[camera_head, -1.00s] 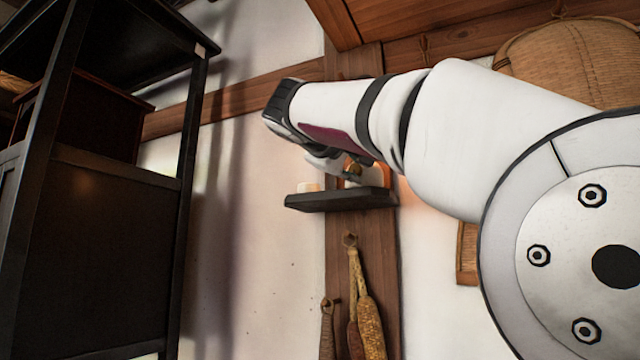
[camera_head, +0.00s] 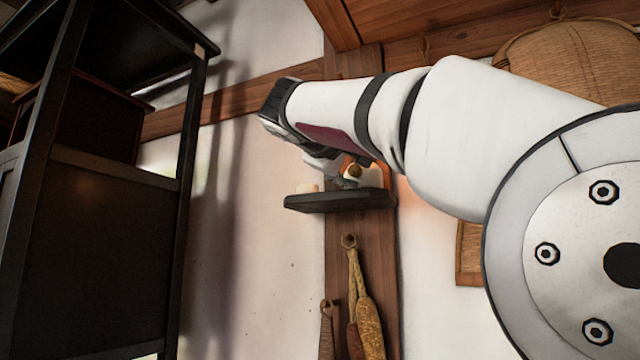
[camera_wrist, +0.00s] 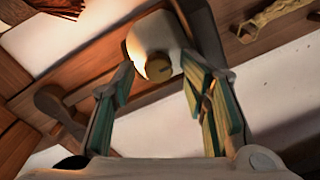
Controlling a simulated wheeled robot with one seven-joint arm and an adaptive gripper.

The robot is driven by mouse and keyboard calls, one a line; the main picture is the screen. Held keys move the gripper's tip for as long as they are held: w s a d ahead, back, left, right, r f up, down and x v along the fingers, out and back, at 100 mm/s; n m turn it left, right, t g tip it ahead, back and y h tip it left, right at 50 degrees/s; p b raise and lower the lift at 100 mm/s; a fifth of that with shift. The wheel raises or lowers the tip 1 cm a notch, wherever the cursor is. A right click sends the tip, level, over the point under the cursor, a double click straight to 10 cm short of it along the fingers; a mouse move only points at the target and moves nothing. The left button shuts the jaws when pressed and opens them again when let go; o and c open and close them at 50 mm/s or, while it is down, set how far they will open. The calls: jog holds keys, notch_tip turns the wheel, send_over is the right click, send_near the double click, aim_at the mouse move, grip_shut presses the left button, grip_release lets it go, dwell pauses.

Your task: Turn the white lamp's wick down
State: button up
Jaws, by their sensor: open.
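The white lamp (camera_wrist: 150,38) shows at the top middle of the wrist view, with a round brass wick knob (camera_wrist: 158,68) on the side facing me. In the head view the brass knob (camera_head: 354,170) shows just under my arm, above a small dark wall shelf (camera_head: 340,203); my arm hides most of the lamp. My gripper (camera_wrist: 158,74) is open, its green-padded fingers on either side of the knob in the wrist view. The knob appears just beyond the fingertips, and I see no clear contact. The flame is hidden.
A small cream object (camera_head: 307,187) stands on the shelf's left end. Dried cobs (camera_head: 367,325) hang from the post below. A tall dark cabinet (camera_head: 95,220) stands at left, and a woven basket (camera_head: 570,60) hangs at upper right. Bare wall lies left of the shelf.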

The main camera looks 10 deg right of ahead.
jog(key=v, duration=0.7)
jog(key=shift+s, duration=0.25)
jog(key=shift+a, duration=0.1)
